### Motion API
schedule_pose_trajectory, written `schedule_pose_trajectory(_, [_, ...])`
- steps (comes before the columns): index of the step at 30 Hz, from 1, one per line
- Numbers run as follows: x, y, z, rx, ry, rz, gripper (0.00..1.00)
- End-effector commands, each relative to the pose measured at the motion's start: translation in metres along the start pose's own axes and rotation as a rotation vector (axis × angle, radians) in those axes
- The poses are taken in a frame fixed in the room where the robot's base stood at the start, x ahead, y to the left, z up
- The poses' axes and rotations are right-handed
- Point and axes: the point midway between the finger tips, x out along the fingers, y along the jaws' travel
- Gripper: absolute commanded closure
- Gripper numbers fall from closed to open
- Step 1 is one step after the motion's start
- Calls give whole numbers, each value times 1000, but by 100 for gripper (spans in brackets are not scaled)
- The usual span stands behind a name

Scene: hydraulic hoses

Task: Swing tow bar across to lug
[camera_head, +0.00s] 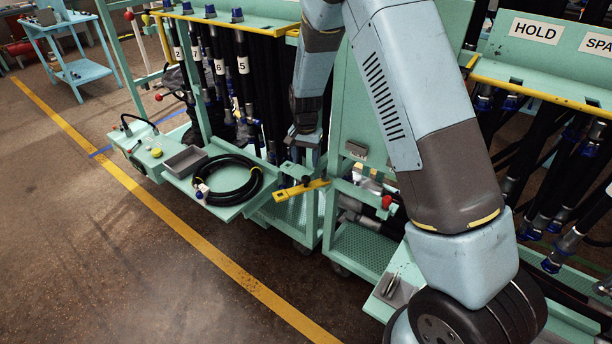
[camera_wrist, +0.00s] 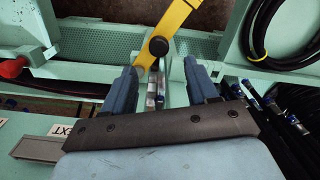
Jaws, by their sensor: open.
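The yellow tow bar (camera_head: 300,190) sticks out level at the end of the left cart, with a black knob on it. In the wrist view the tow bar (camera_wrist: 178,18) runs from the top edge down toward the space between my fingertips, its black knob just beyond them. My gripper (camera_head: 303,145) is above the bar in the head view, pointing down. In the wrist view my gripper (camera_wrist: 163,72) is open, with nothing held between its fingers. A red knob (camera_head: 387,202) sits on the right cart's frame, and it also shows in the wrist view (camera_wrist: 12,68). I cannot make out the lug clearly.
The left cart's shelf (camera_head: 232,208) carries a coiled black hose (camera_head: 228,180) and a grey tray (camera_head: 186,160). Racks of hanging hoses stand behind. A green panel (camera_head: 350,120) rises close beside my gripper. Open floor (camera_head: 130,250) lies at the left, crossed by a yellow line.

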Motion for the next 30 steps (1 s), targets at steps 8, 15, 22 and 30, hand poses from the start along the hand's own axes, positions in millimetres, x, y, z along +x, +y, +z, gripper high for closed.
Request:
schedule_pose_trajectory(8, [49,2,-1,3,-1,2,42])
schedule_pose_trajectory(15, [73,1,-1,3,-1,0,42])
schedule_pose_trajectory(22, [78,1,-1,2,0,0,42])
schedule_pose_trajectory(30, [78,1,-1,2,0,0,51])
